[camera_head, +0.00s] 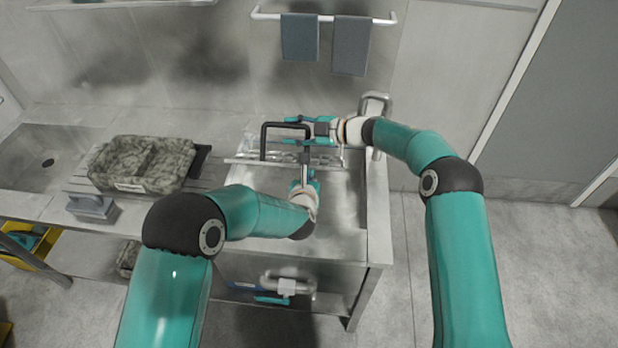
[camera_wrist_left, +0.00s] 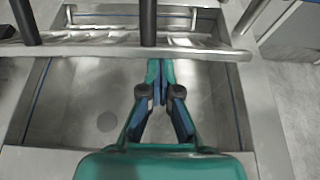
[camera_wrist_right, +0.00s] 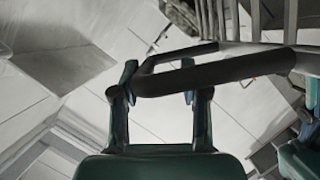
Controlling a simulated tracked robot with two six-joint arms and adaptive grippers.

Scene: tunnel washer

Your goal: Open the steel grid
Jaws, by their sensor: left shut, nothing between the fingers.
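The steel grid (camera_head: 240,161) is at the back of the sink, seen nearly edge-on and apparently tilted up, with the basin bare in front. Its bar crosses the left wrist view (camera_wrist_left: 90,47). Its black handle (camera_head: 284,125) stands up; in the right wrist view the handle (camera_wrist_right: 225,70) crosses between my right fingers. My right gripper (camera_head: 291,130) is open at the handle's right side, fingers apart; contact is unclear. My left gripper (camera_head: 309,173) is shut and empty over the basin. Its fingertips (camera_wrist_left: 160,66) are close to the grid's front bar; whether they touch is unclear.
The sink basin (camera_wrist_left: 85,105) is open below. A steel tap (camera_head: 374,108) stands at the back right. A grey-patterned tray (camera_head: 145,163) and a grey block (camera_head: 92,207) stand on the counter left. Two towels (camera_head: 300,38) hang on the wall rail. Floor at right is clear.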

